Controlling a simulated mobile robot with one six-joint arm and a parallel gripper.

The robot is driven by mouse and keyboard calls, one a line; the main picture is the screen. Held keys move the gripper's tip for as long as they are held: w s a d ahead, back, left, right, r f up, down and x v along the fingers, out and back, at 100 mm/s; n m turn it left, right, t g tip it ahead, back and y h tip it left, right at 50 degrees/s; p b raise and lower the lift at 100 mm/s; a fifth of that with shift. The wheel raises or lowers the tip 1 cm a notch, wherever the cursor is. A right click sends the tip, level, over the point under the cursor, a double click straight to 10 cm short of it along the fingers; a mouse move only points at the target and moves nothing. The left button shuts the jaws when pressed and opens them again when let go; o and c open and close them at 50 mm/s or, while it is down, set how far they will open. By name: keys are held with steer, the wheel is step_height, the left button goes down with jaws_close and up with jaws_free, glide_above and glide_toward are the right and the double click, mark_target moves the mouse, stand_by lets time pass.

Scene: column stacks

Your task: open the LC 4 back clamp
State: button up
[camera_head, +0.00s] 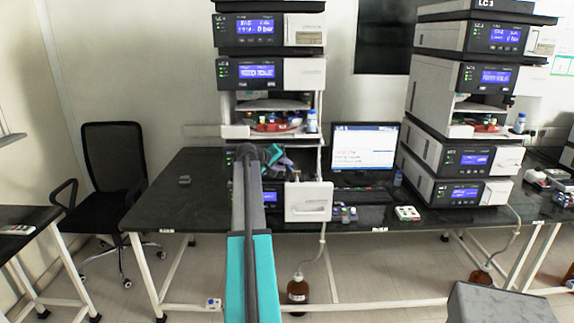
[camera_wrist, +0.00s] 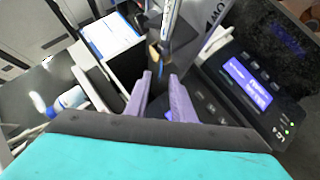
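The left instrument stack (camera_head: 268,75) stands on the dark bench. Its column compartment is open, with a white door (camera_head: 308,202) swung out at the front. My gripper (camera_head: 288,168) is at this compartment, partly hidden behind my arm. In the wrist view, the two purple fingers of my gripper (camera_wrist: 161,80) are apart, with nothing seen between them. Just beyond the fingertips is a dark compartment with a metallic column-like rod (camera_wrist: 169,20) and a small brown-gold part (camera_wrist: 154,52). I cannot clearly make out the back clamp or its state.
A lit module panel (camera_wrist: 250,85) is close on the right of the fingers. A second stack (camera_head: 460,120) stands farther right. The left bench is mostly clear.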

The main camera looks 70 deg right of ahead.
steer(key=shift+x, duration=1.15)
jaws_close()
steer(key=shift+w, duration=0.15)
steer(key=shift+r, duration=0.1)
